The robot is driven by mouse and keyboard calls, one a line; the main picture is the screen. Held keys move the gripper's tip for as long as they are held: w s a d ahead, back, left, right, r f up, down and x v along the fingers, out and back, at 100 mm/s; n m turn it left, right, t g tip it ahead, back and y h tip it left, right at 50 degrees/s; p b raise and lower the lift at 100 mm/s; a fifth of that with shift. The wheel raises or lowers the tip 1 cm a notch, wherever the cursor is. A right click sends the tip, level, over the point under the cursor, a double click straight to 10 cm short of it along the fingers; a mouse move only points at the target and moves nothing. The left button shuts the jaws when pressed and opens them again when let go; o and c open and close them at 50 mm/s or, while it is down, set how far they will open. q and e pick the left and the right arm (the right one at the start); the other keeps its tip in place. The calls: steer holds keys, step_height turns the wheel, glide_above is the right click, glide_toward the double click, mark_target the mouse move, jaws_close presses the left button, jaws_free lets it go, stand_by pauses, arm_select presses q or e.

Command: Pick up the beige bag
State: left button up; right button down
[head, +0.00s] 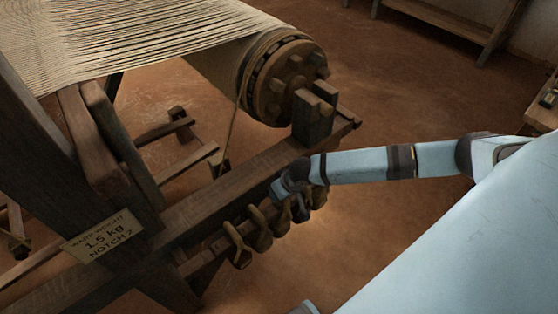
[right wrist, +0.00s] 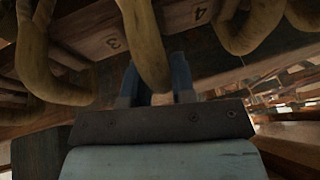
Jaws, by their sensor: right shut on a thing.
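Several tan-beige looped things hang in a row along the loom's side beam, one of them at the near end (head: 238,246); I cannot make out a distinct bag among them. My right gripper (head: 290,190) is at the far part of this row, its fingers partly hidden. In the right wrist view, the right gripper (right wrist: 155,88) is shut on one tan-beige hanging piece (right wrist: 143,30), which passes between its blue fingers. It hangs between the numbers 3 and 4 on the beam. Its upper end is out of frame. My left gripper is not in view.
The wooden side beam (head: 175,225) runs close behind the gripper. Neighbouring tan loops (right wrist: 38,65) hang close on both sides. A sign (head: 103,243) reads 1.5 kg, notch 2. A toothed warp roller (head: 285,80) stands above. The floor (head: 400,225) at right is clear.

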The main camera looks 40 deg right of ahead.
steer(key=s+d+p, duration=0.1)
steer(key=s, duration=1.6)
steer(key=shift+s+d, duration=0.2)
steer(key=shift+s, duration=0.2)
steer(key=shift+s+r, duration=0.1)
